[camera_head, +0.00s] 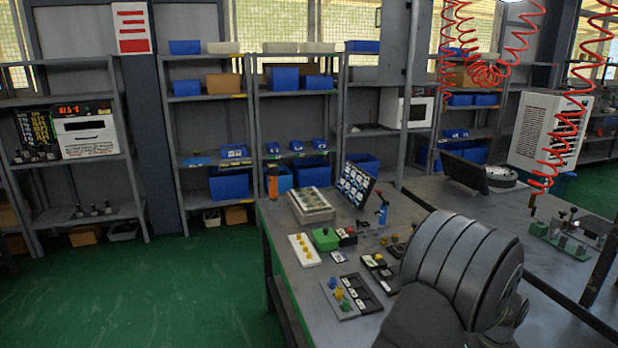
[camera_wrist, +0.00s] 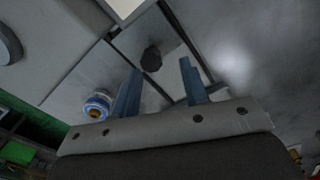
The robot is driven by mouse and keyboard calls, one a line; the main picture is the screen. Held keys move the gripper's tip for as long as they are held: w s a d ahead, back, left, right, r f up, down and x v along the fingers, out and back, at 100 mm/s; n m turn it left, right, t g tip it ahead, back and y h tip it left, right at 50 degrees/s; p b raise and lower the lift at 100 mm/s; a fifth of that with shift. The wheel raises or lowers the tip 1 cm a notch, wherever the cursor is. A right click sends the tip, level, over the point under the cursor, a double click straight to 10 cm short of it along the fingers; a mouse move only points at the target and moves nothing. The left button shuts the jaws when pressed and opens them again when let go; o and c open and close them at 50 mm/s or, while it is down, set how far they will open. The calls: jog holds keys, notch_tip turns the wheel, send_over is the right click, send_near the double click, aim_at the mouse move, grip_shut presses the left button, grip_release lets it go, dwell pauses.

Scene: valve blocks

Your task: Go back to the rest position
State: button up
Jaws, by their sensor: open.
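My gripper (camera_wrist: 160,68) shows in the wrist view with its two blue fingers apart and nothing held between them. A dark knob (camera_wrist: 152,58) on a grey plate appears beyond the gap between the fingertips; I cannot tell how far away it is. A round blue and white knob with a yellowish centre (camera_wrist: 97,106) lies left of the left finger. In the head view my arm covers the bench's front right, and the gripper is hidden. On the workbench (camera_head: 284,278) are a white block with yellow knobs (camera_head: 304,250), a green block (camera_head: 325,239) and a grey panel with coloured knobs (camera_head: 340,298).
A black slotted tray (camera_head: 362,293) lies beside the grey panel. A tilted screen (camera_head: 355,185) and a blue bottle (camera_head: 382,210) stand farther back. Red coiled hoses (camera_head: 562,125) hang at the right. Shelves line the back wall, and green floor is open at left.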

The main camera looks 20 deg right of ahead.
jog(key=s, duration=0.1)
jog(key=s+r, duration=0.1)
jog(key=s, duration=0.1)
notch_tip(320, 180, up, 17)
jog(key=n, duration=1.2)
jog(key=shift+w+f, duration=0.2)
